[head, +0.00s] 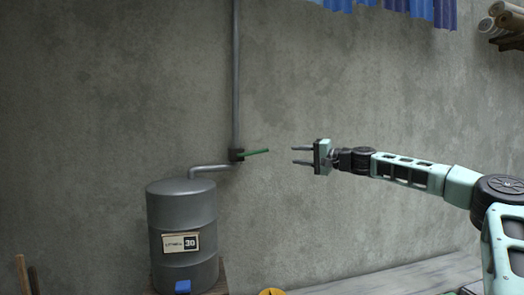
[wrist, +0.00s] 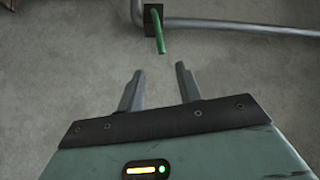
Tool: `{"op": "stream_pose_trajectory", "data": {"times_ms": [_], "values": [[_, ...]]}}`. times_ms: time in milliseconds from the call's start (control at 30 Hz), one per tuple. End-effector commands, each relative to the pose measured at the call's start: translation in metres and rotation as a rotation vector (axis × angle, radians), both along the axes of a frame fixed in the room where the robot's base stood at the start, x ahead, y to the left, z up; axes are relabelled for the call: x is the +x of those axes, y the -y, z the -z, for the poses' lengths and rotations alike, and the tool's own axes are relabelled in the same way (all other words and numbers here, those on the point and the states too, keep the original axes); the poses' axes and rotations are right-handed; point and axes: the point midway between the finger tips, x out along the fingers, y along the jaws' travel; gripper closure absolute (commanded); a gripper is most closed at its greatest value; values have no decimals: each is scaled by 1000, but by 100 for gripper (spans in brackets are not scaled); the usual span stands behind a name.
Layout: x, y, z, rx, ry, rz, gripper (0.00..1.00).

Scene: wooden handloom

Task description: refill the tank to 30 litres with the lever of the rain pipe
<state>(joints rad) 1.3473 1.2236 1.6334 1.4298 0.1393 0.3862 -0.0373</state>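The grey tank (head: 168,218) stands at the lower left in the head view, and its label (head: 181,243) reads 30. The rain pipe (head: 236,70) runs down the wall and bends into the tank's top. A green lever (head: 256,152) sticks out to the right from the valve (head: 236,155), roughly level. My gripper (head: 300,155) is open and empty, to the right of the lever's tip with a gap between. In the wrist view the green lever (wrist: 159,33) lies ahead of the spread fingers (wrist: 158,83), not between them.
The concrete wall (head: 90,90) is bare around the pipe. Blue cloth (head: 420,10) hangs at the top right, beside rolls on a rack (head: 508,25). A blue block (head: 183,287) is at the tank's foot. Wooden handles (head: 24,272) stand at the lower left.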

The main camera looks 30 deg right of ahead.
Motion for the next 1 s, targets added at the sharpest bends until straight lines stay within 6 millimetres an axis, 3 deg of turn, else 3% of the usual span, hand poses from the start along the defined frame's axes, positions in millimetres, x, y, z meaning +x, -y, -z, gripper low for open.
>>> {"op": "stream_pose_trajectory", "data": {"times_ms": [600,800,1000], "values": [[110,-61,-8,0,-1,-3,65],[133,-73,-6,0,-2,-2,65],[141,-77,-3,-1,-2,0,65]]}}
